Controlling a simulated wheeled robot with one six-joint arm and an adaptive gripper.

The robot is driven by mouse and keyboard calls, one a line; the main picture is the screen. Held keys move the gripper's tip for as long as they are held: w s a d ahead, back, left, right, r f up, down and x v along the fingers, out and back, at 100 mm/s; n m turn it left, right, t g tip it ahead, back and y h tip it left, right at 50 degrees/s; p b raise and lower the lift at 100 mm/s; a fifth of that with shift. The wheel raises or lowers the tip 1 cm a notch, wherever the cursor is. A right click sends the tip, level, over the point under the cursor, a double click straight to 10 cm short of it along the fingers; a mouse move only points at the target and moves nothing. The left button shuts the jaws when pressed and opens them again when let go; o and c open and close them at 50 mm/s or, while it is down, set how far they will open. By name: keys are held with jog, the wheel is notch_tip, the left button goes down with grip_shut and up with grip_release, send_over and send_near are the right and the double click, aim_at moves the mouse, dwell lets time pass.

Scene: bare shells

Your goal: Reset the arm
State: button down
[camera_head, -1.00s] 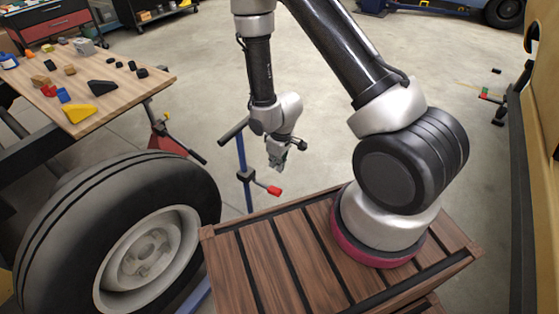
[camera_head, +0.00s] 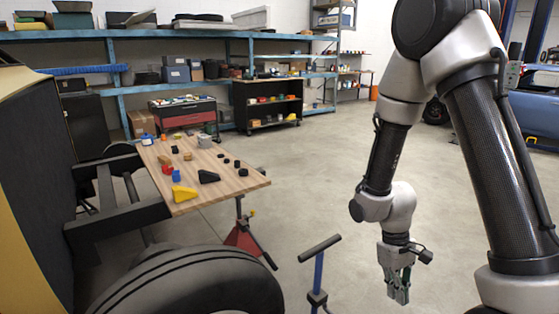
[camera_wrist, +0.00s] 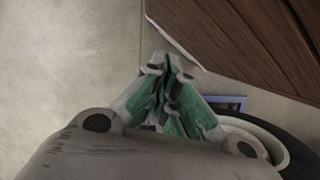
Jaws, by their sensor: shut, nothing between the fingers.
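My gripper (camera_head: 398,287) hangs from the end of my arm on the right of the head view, pointing down over bare floor. Its fingers are together with nothing between them. In the wrist view the green-padded fingers (camera_wrist: 168,75) also meet at their tips, empty, with the concrete floor behind them. The arm is folded, with its upper link rising and its forearm coming down. My gripper is to the right of a blue stand (camera_head: 318,275) and apart from it.
A wooden table (camera_head: 225,184) with several small blocks stands left, near a large tire (camera_head: 195,285). A dark cart (camera_head: 268,103) and blue shelves (camera_head: 230,60) line the back. A blue car (camera_head: 535,110) is at right. The middle floor is clear.

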jog(key=s+d+r+m+t, duration=0.1)
jog(key=s+d+r+t, duration=0.1)
jog(key=r, duration=0.8)
jog(key=s+d+r+m+t+y, duration=0.1)
jog(key=s+d+r+m+t, duration=0.1)
jog(key=r, duration=0.8)
jog(key=s+d+r+m+t, duration=0.1)
jog(key=s+d+r+t, duration=0.1)
jog(key=r, duration=0.9)
jog(key=s+t, duration=0.1)
jog(key=s, duration=0.1)
jog(key=shift+s+d+m+t, duration=0.3)
jog(key=shift+s+m, duration=0.05)
jog(key=shift+m, duration=0.05)
